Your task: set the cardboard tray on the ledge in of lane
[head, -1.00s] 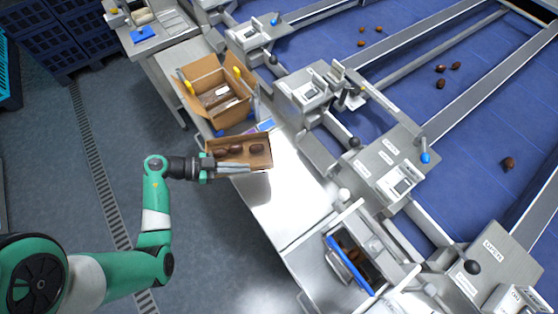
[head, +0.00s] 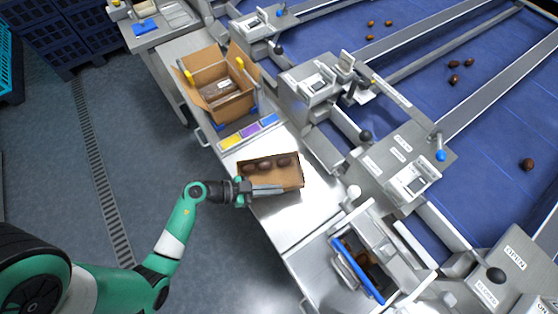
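The small cardboard tray (head: 292,184) holds several dark dates and is over the pale metal ledge (head: 305,215). My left gripper (head: 262,190) is at the tray's near left edge, its fingers along the near wall and seemingly closed on it. Whether the tray touches the ledge or hangs just above it I cannot tell. My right gripper is not in view.
A larger open cardboard box (head: 215,112) stands behind the tray. Yellow, purple and blue labels (head: 250,132) lie between them. A blue-edged bin (head: 357,268) with dates stands to the right. Blue belts (head: 490,120) carry scattered dates. Bare ledge lies right of the tray.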

